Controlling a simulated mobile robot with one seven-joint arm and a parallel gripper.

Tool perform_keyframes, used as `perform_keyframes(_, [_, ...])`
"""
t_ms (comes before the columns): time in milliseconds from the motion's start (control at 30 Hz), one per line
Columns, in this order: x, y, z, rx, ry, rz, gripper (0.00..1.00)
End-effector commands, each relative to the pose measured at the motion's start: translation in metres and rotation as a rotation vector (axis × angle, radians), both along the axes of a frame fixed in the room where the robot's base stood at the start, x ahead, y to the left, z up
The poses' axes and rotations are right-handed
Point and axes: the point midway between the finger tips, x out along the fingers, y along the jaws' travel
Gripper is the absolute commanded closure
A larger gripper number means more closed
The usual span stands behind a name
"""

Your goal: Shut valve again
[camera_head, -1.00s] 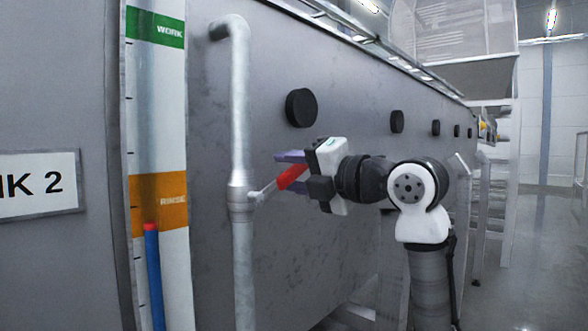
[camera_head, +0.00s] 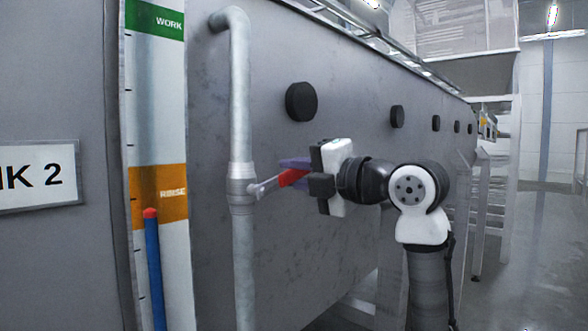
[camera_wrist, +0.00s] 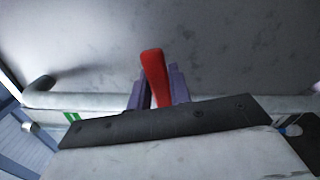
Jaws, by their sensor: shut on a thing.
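The valve is on the vertical grey pipe (camera_head: 241,270). Its lever (camera_head: 266,188) points out to the right with a slight upward tilt and ends in a red grip (camera_head: 291,177). My gripper (camera_head: 296,171) is shut on this red grip, its purple fingers on either side. In the wrist view the red grip (camera_wrist: 153,72) stands up between the purple fingers. The level gauge (camera_head: 160,110) has a blue column (camera_head: 155,270) with a red top (camera_head: 150,213), which lies inside the orange RINSE band. The inside of the valve is hidden.
The grey tank wall (camera_head: 300,240) with several black round knobs (camera_head: 301,102) runs close behind the pipe and my gripper. A tank sign (camera_head: 38,178) is at the left. Open floor (camera_head: 530,260) lies at the right.

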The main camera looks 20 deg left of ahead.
Motion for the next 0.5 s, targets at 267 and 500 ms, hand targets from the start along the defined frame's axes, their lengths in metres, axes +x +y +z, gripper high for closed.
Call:
perform_keyframes(267, [0.002,-0.001,-0.021,0.084,0.229,0.001,1.0])
perform_keyframes(500, [0.002,-0.001,-0.022,0.094,0.258,0.0,1.0])
